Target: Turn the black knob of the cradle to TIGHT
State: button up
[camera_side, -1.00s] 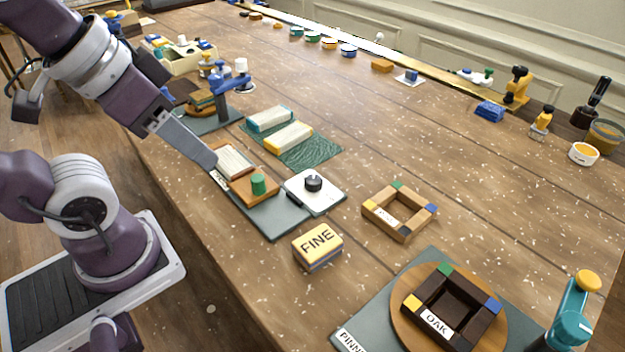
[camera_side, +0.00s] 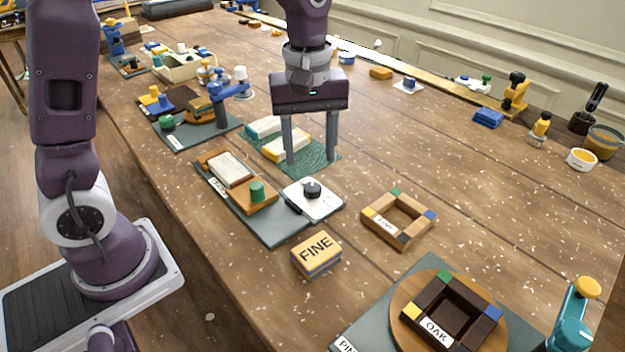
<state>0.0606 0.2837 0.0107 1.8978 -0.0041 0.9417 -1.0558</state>
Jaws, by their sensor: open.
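The same base carries a wooden block with a green peg (camera_side: 257,191) and a pale ribbed pad (camera_side: 230,168). My gripper (camera_side: 310,165) points down with its two long fingers spread apart and nothing between them. In the picture its fingertips are just above and behind the knob; I cannot tell their exact height. Any TIGHT marking is too small to read.
A green cloth (camera_side: 318,160) with two pale blocks lies behind my gripper. A FINE block (camera_side: 316,254) stands in front of the base, and a wooden frame (camera_side: 367,228) lies to the right. An OAK frame on a round board (camera_side: 398,316) is at front right.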

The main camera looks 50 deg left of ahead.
aim_at(313, 187)
jog(key=f, duration=0.8)
jog(key=shift+w, duration=0.25)
grip_shut()
